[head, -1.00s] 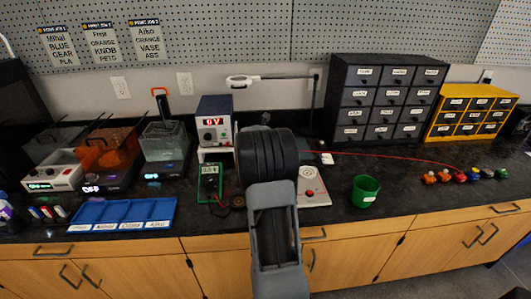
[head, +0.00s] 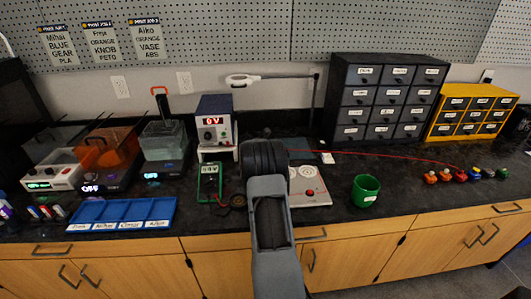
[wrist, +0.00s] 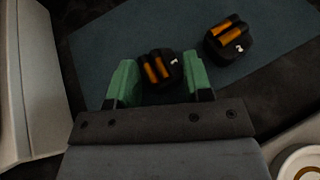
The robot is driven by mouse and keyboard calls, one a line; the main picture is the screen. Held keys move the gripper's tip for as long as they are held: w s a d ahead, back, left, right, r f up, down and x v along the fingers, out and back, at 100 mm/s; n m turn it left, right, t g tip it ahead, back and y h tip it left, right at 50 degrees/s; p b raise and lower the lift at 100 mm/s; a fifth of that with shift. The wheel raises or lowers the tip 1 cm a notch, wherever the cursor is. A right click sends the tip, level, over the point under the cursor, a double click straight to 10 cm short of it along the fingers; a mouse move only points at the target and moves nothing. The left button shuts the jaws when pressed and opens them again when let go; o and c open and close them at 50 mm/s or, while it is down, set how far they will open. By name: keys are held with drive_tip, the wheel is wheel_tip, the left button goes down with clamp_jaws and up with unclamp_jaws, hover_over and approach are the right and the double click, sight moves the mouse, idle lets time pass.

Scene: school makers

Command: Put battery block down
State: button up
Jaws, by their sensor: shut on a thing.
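In the wrist view, my gripper (wrist: 160,83) has its two green fingers closed on a black battery block (wrist: 154,72) with orange cells and a small white mark. A second, similar battery block (wrist: 229,36) sits to the right and beyond, on a dark teal mat (wrist: 100,62). The held block is over the mat; I cannot tell if it touches it.
A white board with rings (head: 309,186) stands right of my arm, a green multimeter (head: 209,181) left, a power supply (head: 216,132) behind left. A green cup (head: 365,190) and a red wire (head: 400,155) lie further right. Counter around the cup is clear.

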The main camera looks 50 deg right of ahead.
drive_tip(key=shift+f, duration=0.1)
drive_tip(key=o, duration=1.1)
drive_tip(key=shift+c, duration=0.2)
